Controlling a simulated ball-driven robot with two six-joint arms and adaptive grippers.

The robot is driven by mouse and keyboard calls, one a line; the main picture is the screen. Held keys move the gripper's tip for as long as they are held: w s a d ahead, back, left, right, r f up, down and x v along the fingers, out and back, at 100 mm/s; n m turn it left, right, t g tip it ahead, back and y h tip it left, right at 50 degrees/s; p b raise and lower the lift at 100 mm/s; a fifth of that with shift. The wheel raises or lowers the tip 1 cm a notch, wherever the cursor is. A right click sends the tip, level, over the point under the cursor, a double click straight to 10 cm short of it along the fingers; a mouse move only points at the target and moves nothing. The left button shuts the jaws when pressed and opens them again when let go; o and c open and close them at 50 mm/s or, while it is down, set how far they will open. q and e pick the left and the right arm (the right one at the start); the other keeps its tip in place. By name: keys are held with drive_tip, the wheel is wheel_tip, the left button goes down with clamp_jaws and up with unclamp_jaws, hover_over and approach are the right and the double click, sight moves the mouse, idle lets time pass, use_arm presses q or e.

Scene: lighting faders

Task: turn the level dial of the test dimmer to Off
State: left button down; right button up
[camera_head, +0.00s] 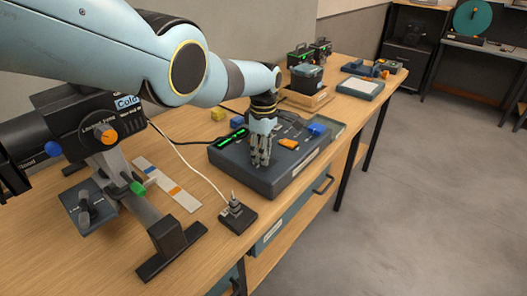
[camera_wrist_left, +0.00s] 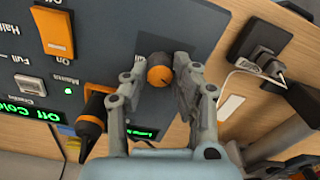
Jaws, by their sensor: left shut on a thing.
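The dark blue-grey control box (camera_head: 292,178) lies on the wooden bench, and my left gripper (camera_head: 260,163) reaches down onto its top from above. In the left wrist view, a round black dial with an orange top (camera_wrist_left: 160,72) stands on the panel (camera_wrist_left: 185,20). The two fingers of my left gripper (camera_wrist_left: 160,82) are closed around this dial, one on each side. The fingers hide part of its rim, and I cannot read its setting. In the head view the dial is hidden by the fingers. My right gripper is not in view.
The panel also carries an orange rocker switch (camera_wrist_left: 58,32), a black-and-orange handle (camera_wrist_left: 92,122) and a green display (camera_wrist_left: 30,110). A stage lamp with an orange knob (camera_head: 109,136) stands at left. A small black base (camera_head: 238,217) with a cable is at the bench's front edge.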

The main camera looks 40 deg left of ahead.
use_arm(q)
drive_tip(key=n, duration=0.5)
drive_tip(key=shift+w+a+r+n, duration=0.1)
drive_tip(key=shift+n, duration=0.6)
drive_tip(key=c, duration=1.1)
unclamp_jaws()
drive_tip(key=shift+o, duration=0.2)
wheel_tip(320, 180, up, 12)
